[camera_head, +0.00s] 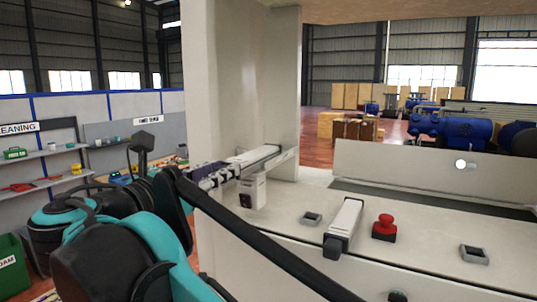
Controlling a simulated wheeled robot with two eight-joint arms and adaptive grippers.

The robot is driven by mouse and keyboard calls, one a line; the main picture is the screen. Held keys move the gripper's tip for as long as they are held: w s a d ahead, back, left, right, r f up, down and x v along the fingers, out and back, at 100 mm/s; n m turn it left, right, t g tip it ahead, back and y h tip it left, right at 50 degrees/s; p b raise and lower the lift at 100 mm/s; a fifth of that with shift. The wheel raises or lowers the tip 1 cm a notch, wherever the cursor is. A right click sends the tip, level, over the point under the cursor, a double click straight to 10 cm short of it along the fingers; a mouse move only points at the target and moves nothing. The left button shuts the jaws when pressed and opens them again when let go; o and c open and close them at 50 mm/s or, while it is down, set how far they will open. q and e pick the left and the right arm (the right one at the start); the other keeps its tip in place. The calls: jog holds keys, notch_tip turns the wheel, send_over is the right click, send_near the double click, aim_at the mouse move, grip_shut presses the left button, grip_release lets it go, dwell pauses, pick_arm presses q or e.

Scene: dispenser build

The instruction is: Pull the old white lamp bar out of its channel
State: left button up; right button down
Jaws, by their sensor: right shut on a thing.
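The white lamp bar (247,157) lies in a grey channel (272,158) beside the tall white panel, on the left part of the machine. My right gripper (225,176), dark with pale fingertips, is at the left end of the bar and shut on it. The contact is small and partly hidden, and I cannot tell how far the bar sits in the channel. My left gripper is not in view.
A small white block (253,193) stands just below the channel. A tall white panel (240,80) rises behind.

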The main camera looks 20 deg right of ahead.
jog(key=p+v, duration=0.1)
jog(key=v, duration=1.4)
jog(key=shift+a+p, duration=0.2)
jog(key=shift+p, duration=0.2)
dwell(0.4)
jog(key=shift+s, duration=0.15)
